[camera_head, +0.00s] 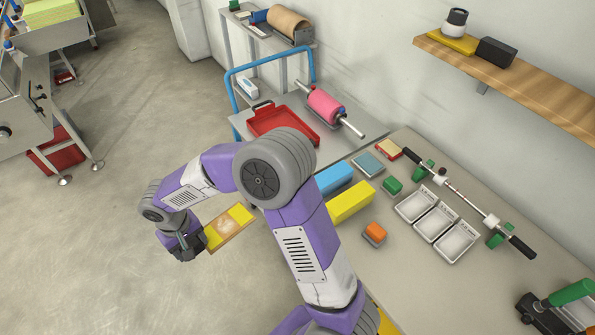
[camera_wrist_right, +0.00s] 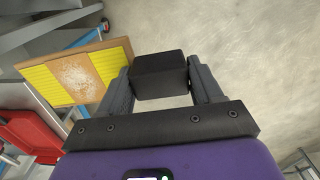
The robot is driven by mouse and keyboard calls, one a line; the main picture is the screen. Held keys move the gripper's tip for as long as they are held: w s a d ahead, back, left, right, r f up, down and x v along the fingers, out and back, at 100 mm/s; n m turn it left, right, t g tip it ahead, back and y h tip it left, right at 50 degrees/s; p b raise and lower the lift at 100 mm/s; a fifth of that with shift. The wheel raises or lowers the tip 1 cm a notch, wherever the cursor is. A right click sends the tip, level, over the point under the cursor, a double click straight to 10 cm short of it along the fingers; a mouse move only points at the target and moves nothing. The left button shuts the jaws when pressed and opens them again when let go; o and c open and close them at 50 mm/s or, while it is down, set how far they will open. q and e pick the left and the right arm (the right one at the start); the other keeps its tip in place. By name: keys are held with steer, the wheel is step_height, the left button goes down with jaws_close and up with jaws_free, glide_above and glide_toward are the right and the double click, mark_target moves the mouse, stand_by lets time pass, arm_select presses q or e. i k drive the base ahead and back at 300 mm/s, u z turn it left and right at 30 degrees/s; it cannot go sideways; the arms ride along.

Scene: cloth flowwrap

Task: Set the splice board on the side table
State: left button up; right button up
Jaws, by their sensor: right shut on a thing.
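The splice board (camera_head: 228,225) is a flat wooden board with yellow ends and a pale speckled patch in its middle. It hangs over open floor, left of the grey table (camera_head: 420,290); which surface is the side table I cannot tell. My right gripper (camera_head: 192,244) is shut on a black block at the board's near end. In the right wrist view the black block (camera_wrist_right: 160,76) sits between the fingers, and the board (camera_wrist_right: 78,77) extends to the left. My left gripper is not in view.
A blue-framed cart (camera_head: 240,72) holds a red tray (camera_head: 281,121) and a pink roll (camera_head: 325,104). The grey table carries blue and yellow blocks (camera_head: 350,203), white trays (camera_head: 436,222) and a long bar (camera_head: 465,203). A wooden wall shelf (camera_head: 540,90) is at upper right.

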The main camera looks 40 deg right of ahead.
mark_target(452, 314)
steer(key=z, duration=0.35)
steer(key=k, duration=1.6)
steer(key=z, duration=0.75)
